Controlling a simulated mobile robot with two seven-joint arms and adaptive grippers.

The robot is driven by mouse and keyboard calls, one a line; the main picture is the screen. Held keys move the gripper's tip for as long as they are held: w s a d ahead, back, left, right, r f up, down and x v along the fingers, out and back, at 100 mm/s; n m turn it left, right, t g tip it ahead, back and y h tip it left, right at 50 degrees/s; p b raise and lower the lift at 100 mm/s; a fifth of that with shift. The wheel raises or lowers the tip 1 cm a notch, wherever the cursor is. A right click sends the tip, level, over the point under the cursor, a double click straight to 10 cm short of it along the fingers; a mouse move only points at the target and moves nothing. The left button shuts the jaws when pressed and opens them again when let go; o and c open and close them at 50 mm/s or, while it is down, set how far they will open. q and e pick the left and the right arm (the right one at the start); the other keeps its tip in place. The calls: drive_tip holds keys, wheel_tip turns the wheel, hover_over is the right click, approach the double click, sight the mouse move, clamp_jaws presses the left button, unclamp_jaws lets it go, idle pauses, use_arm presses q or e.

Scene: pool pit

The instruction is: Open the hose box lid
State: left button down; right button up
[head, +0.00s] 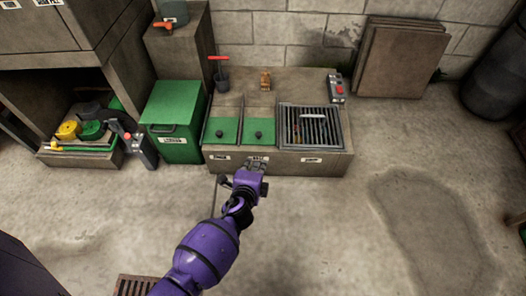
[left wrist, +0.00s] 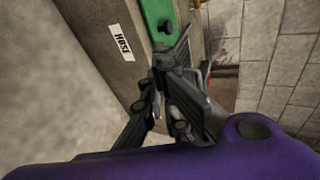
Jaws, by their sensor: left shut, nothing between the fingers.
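A low concrete-coloured box (head: 275,163) stands against the wall, with white labels along its front. Its top holds two flat green lids, the left one (head: 221,124) and the middle one (head: 256,124), each with a black knob. In the left wrist view a label reading HOSE (left wrist: 122,47) is on the box front, beside a green lid (left wrist: 158,16) with its knob. My left gripper (head: 257,164) is shut and empty at the box's front edge by the middle label, which it partly covers; its fingers (left wrist: 178,55) also show in the wrist view. Contact with the lid cannot be told.
A barred grate (head: 333,133) covers the box's right part. A green bin (head: 172,110) is left. Floor in front is mostly free.

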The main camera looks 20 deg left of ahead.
use_arm(q)
drive_tip(key=w, duration=0.1)
drive_tip(key=b, duration=0.4)
approach(262, 145)
drive_tip(key=w, duration=0.2)
drive_tip(key=w+b, duration=0.1)
drive_tip(key=w, duration=0.3)
drive_tip(key=shift+w+f, duration=0.1)
drive_tip(key=shift+f, duration=0.1)
drive_tip(key=shift+w+b, duration=0.3)
drive_tip(key=shift+w, duration=0.3)
drive_tip(key=shift+r, duration=0.1)
use_arm(e)
drive_tip(key=shift+n, duration=0.4)
drive_tip(key=f, duration=0.3)
drive_tip(key=w+f, duration=0.1)
drive_tip(key=f, duration=0.1)
drive_tip(key=shift+d, duration=0.25)
drive_tip(key=shift+s+g, duration=0.3)
